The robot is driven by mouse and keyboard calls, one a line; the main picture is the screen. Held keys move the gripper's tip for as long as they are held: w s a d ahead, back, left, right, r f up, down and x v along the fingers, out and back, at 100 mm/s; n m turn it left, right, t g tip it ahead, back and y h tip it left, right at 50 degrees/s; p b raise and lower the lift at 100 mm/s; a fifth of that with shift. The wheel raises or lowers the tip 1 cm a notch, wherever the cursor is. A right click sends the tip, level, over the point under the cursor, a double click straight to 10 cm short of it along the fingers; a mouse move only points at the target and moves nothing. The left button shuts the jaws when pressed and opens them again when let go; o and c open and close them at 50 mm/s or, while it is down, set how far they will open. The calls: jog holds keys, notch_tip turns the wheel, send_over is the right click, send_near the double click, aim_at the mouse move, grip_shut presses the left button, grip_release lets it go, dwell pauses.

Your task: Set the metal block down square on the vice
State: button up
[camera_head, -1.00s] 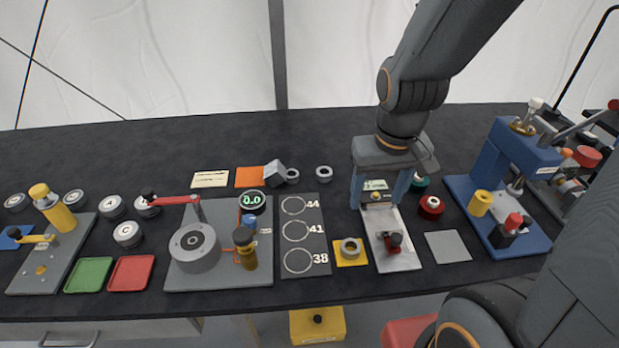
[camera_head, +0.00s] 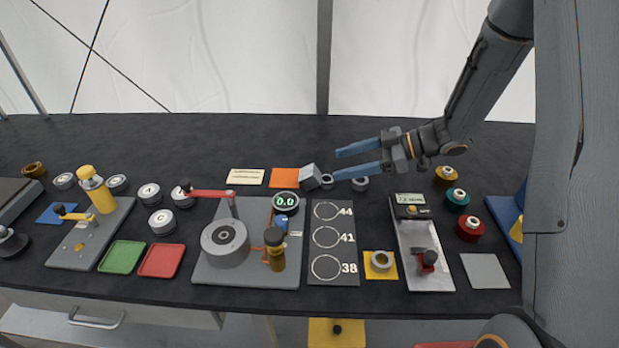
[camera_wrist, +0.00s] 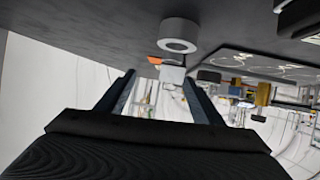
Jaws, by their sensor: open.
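The metal block (camera_head: 310,176) is a small light grey cube. It looks tilted, at the back of the table beside the orange mat; it also shows between the fingers in the wrist view (camera_wrist: 172,76). My gripper (camera_head: 338,163) has blue fingers, is open and empty, and points left towards the block, just to its right. The fingers look apart from the block. A pale metal fixture (camera_head: 420,240) with a red-handled clamp and a small display stands at right; I cannot tell for sure that it is the vice.
Grey rings (camera_head: 360,184) lie by the block, close to the fingers; one is large in the wrist view (camera_wrist: 178,36). The orange mat (camera_head: 284,178) is left of the block. A board with circles (camera_head: 335,270) lies in front. Several coloured spools (camera_head: 457,197) stand at right.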

aim_at(317, 173)
jog(key=shift+s+a+f+n+g+y, duration=0.1)
jog(key=shift+s+n+g+y, duration=0.1)
jog(key=shift+s+g, duration=0.25)
jog(key=shift+s+f+n+g+y, duration=0.1)
jog(key=shift+s+n+g, duration=0.1)
jog(key=shift+s+g, duration=0.25)
jog(key=shift+s+a+f, duration=0.1)
jog(key=shift+s+a, duration=0.1)
jog(key=shift+a, duration=0.15)
jog(key=p+x, duration=0.1)
jog(key=x, duration=0.1)
jog(key=p+x, duration=0.1)
jog(key=x, duration=0.1)
jog(key=r+p+x, duration=0.1)
jog(key=x, duration=0.1)
jog(key=shift+w+a+f, duration=0.1)
jog(key=shift+w+a, duration=0.1)
jog(key=shift+w+a+f, duration=0.1)
jog(key=shift+a+f, duration=0.15)
jog(key=shift+a, duration=0.15)
jog(key=c, duration=1.4)
